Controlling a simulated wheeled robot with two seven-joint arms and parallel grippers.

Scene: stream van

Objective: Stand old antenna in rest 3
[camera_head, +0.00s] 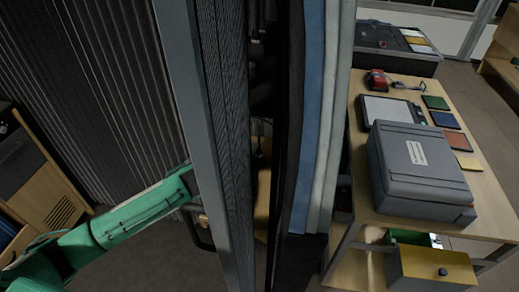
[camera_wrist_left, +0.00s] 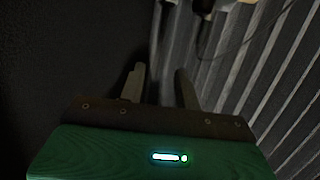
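I cannot make out the old antenna or rest 3 in either view. In the head view my green left arm comes in from the lower left and reaches toward a ribbed dark panel (camera_head: 95,95). Its far end meets a grey upright edge (camera_head: 190,100), and I cannot clearly see the gripper there. In the left wrist view my left gripper (camera_wrist_left: 159,75) has its two fingers apart, with nothing visible between them. Dark surface lies beyond the fingers, with ribbed panel to the right. My right gripper is in neither view.
Hanging cloth strips (camera_head: 318,110) fill the middle. At right, a wooden table (camera_head: 485,190) bears a grey case (camera_head: 415,165), a laptop-like device (camera_head: 388,108) and several coloured flat pieces. A yellow-fronted drawer (camera_head: 437,265) is below. A wooden cabinet (camera_head: 50,195) stands left.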

